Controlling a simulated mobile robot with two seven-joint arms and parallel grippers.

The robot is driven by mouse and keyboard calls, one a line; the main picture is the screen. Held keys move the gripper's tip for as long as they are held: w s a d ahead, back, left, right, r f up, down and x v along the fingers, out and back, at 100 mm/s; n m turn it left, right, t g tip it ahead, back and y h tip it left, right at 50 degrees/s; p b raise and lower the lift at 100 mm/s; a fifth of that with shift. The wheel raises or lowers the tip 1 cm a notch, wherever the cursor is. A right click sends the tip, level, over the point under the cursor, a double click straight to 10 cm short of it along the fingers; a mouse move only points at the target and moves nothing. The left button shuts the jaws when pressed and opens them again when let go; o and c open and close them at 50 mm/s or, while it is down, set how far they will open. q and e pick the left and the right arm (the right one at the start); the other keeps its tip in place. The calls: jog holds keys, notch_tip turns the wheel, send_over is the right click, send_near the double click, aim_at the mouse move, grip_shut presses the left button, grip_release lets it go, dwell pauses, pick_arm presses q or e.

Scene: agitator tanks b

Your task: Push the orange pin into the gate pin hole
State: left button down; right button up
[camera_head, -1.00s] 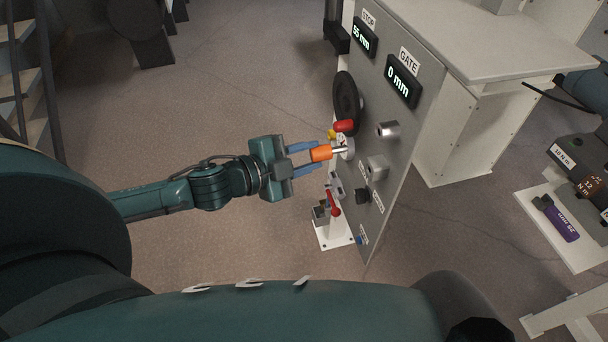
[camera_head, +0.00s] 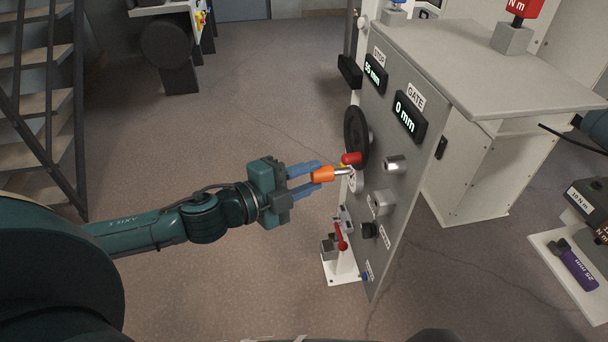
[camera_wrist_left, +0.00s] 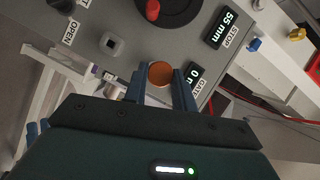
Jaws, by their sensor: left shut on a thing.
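The orange pin (camera_head: 322,174) has an orange grip and a bare metal shank that points right, at the grey panel (camera_head: 405,150). My left gripper (camera_head: 311,178) is shut on the orange grip with its blue fingers. The shank's tip is at a pale round fitting (camera_head: 356,181) at the panel's left side; I cannot tell how deep it sits or whether this fitting is the gate pin hole. In the left wrist view the round orange end (camera_wrist_left: 160,73) shows between the fingertips. The GATE display (camera_head: 409,117) reads 0 mm. My right gripper is not in view.
A red knob (camera_head: 351,158) and a black handwheel (camera_head: 356,136) sit close to the pin. Metal fittings (camera_head: 394,164) stick out of the panel. A red lever (camera_head: 341,237) stands below. The STOP display (camera_head: 375,73) reads 55 mm. Floor left of the panel is clear.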

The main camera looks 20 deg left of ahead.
aim_at(331, 176)
pick_arm(q)
jog(key=shift+w+d+r+p, duration=0.15)
jog(key=shift+w+d+p, duration=0.25)
jog(key=shift+d, duration=0.15)
jog(key=shift+w+d+r+p, duration=0.1)
jog(key=shift+w+d+p, duration=0.3)
jog(key=shift+d, duration=0.15)
jog(key=shift+w+d+f+p, duration=0.15)
jog(key=shift+w+d+p, duration=0.3)
jog(key=shift+d, duration=0.3)
jog(key=shift+w+d+f, duration=0.1)
jog(key=shift+w+d, duration=0.15)
jog(key=shift+d, duration=0.1)
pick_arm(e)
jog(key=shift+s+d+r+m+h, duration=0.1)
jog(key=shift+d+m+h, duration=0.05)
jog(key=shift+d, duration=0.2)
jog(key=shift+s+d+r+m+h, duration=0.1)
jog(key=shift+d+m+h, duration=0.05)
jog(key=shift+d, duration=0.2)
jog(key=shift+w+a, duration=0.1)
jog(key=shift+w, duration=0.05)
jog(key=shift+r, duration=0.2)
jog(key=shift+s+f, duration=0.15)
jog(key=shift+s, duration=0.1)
pick_arm(q)
jog(key=shift+p, duration=0.35)
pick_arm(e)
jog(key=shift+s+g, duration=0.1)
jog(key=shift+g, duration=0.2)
